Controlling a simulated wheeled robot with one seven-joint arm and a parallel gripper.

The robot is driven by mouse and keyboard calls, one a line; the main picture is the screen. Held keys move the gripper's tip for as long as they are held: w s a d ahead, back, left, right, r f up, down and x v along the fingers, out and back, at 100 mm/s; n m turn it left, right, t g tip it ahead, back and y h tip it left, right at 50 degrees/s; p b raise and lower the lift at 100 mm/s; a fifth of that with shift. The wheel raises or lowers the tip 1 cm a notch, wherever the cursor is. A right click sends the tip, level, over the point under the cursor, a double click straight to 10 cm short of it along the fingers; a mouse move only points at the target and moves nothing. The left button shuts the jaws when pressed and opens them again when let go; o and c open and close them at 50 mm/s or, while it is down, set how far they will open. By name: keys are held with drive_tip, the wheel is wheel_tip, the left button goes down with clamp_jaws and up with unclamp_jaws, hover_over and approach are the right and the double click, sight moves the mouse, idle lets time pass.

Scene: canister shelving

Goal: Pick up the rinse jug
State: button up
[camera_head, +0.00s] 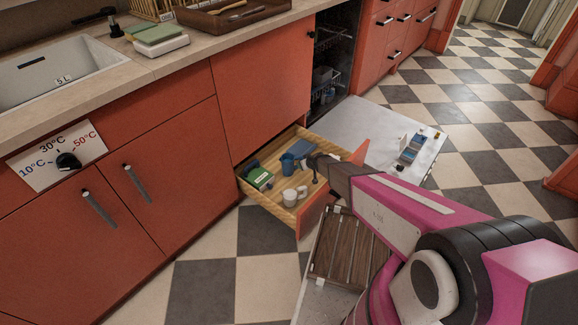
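The open wooden drawer (263,200) holds several items, and I cannot tell for sure which is the rinse jug. A white cup-like vessel (290,197) stands near the drawer's front, with another small white piece close beside it. A blue object (292,161), perhaps a jug or spray bottle, is farther back. My pink arm reaches in from the lower right. My dark gripper (316,170) is at the drawer's right side, right of the blue object and the white vessel. Its fingers are too small and partly hidden to judge, and no held thing shows.
A slatted wooden rack (335,245) is below the drawer. The sink (60,72) and counter are upper left. Checkered floor is clear at right.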

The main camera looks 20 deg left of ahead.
sight(287, 160)
drive_tip(key=x, duration=0.4)
drive_tip(key=shift+w+f, duration=0.1)
drive_tip(key=shift+w, duration=0.15)
clamp_jaws()
wheel_tip(287, 160, up, 5)
drive_tip(key=shift+s+d+f, duration=0.1)
drive_tip(key=shift+s, duration=0.05)
drive_tip(key=s+a+r, duration=0.6)
drive_tip(key=s+a, duration=0.1)
drive_tip(key=s, duration=0.1)
drive_tip(key=shift+s+a+r, duration=0.15)
drive_tip(key=shift+s+a, duration=0.15)
drive_tip(key=shift+s, duration=0.1)
